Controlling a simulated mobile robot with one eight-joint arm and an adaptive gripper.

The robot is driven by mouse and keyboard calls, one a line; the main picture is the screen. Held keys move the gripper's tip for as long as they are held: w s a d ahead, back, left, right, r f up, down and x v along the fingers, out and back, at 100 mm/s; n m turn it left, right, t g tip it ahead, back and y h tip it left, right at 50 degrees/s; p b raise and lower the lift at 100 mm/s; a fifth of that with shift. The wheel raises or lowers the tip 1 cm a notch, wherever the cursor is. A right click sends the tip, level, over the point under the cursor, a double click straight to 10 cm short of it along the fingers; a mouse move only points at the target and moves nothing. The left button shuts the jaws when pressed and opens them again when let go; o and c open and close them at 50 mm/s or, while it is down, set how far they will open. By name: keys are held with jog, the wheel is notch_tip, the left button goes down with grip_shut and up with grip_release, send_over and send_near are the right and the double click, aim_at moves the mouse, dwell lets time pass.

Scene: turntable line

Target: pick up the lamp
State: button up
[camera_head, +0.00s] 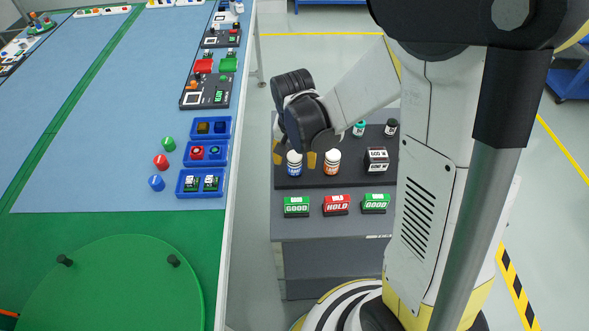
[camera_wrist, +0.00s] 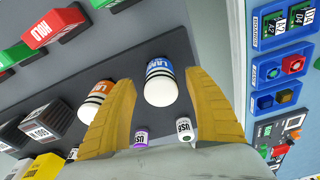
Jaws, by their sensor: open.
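A white lamp with a blue label (camera_wrist: 159,84) stands on the dark mat of the grey cart; it also shows in the head view (camera_head: 294,168). A similar white lamp with an orange label (camera_wrist: 92,105) stands beside it; it also shows in the head view (camera_head: 332,163). My gripper (camera_wrist: 164,80) is open with its yellow fingers pointing down over the cart. In the wrist view the blue-labelled lamp appears between the fingers, and the orange-labelled one lies outside the left finger. I cannot tell whether a finger touches either. The gripper also shows in the head view (camera_head: 294,157).
A black-and-white box (camera_head: 376,160), a small teal-capped item (camera_head: 359,128) and a dark-capped one (camera_head: 391,127) stand on the cart. Green and red label blocks (camera_head: 337,205) line its front. A long blue-topped table (camera_head: 110,130) with blue trays (camera_head: 228,189) lies left, across a floor gap.

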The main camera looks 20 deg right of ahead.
aim_at(295, 166)
jog(key=f, duration=0.2)
jog(key=f+b, duration=0.1)
jog(key=shift+w+d+f, duration=0.1)
jog(key=shift+w+f, duration=0.15)
jog(key=shift+f, duration=0.1)
jog(key=shift+r, duration=0.15)
grip_shut()
